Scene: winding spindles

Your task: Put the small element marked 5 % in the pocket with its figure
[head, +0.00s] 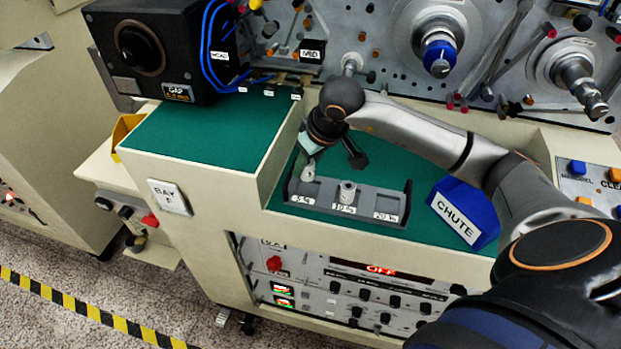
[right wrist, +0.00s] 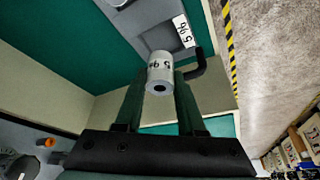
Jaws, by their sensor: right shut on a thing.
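The small grey element marked 5 % (right wrist: 160,72) is between the fingertips of my right gripper (right wrist: 160,88), which is shut on it. In the head view the right gripper (head: 309,155) is over the left end of a grey tray (head: 372,196), with the element (head: 308,172) below it at the pocket labelled 5 %. I cannot tell whether the element's lower end is inside the pocket or just above it. The 5 % label (right wrist: 183,31) also shows in the right wrist view. A similar element (head: 347,191) stands at the 10 % pocket. The 20 % pocket looks empty. My left gripper is out of view.
A blue box labelled CHUTE (head: 465,212) stands right of the tray on the green surface. A raised green-topped block (head: 200,135) lies to the left. Spindles and rods on the back panel (head: 390,65) rise behind my right arm.

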